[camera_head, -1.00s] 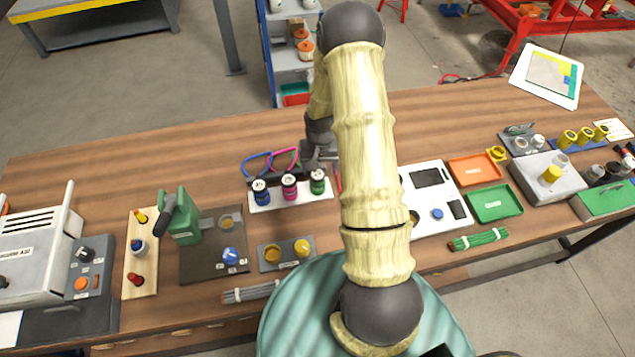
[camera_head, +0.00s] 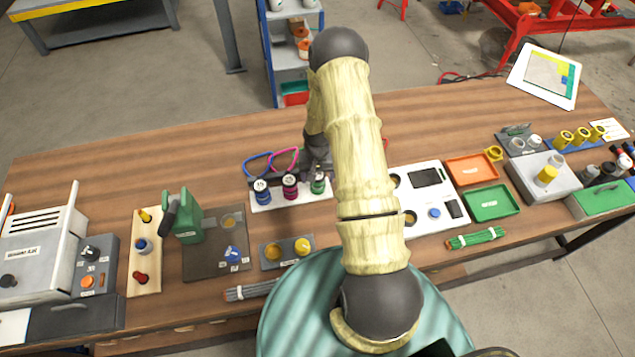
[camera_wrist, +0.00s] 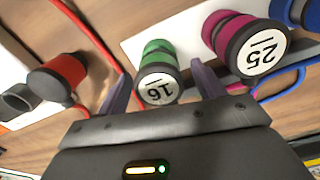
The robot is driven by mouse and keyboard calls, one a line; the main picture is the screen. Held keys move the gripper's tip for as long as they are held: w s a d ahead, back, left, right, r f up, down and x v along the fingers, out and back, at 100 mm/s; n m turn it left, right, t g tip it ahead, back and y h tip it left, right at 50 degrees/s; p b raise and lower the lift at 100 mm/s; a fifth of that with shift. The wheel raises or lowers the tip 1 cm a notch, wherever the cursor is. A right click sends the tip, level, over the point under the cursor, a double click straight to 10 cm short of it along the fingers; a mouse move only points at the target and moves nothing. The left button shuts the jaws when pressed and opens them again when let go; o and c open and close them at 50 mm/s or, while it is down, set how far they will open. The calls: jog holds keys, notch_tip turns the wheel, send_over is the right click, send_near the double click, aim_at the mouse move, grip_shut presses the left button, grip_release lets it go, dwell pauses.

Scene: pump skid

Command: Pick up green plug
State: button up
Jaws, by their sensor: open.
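The green plug (camera_head: 318,186) stands upright on the right end of a white strip (camera_head: 262,206). It also shows in the wrist view (camera_wrist: 158,70), its pale top face marked 16 turned toward the camera. My gripper (camera_wrist: 162,88) is open, with one finger to the left of the green plug and one to its right. The plug appears between the fingertips; I cannot tell whether either finger touches it. In the head view my arm comes down just behind the plug, and the fingers are hard to make out.
A magenta plug (camera_head: 290,188) marked 25 stands close beside the green one, near my right finger in the wrist view. A blue plug (camera_head: 262,192) stands beyond it. A red plug (camera_wrist: 58,78) lies left of my fingers. Blue and pink loops (camera_head: 284,160) lie behind the strip.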

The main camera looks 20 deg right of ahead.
jog(key=c, duration=1.2)
notch_tip(320, 180, up, 10)
jog(key=b, duration=0.3)
jog(key=a+n, duration=0.1)
jog(key=a, duration=0.2)
jog(key=a+r+n, duration=0.1)
jog(key=a+n, duration=0.1)
jog(key=a, duration=0.2)
jog(key=a+r+n, duration=0.1)
jog(key=a, duration=0.2)
jog(key=shift+a+n, duration=0.15)
jog(key=shift+n, duration=0.15)
jog(key=shift+w, duration=0.1)
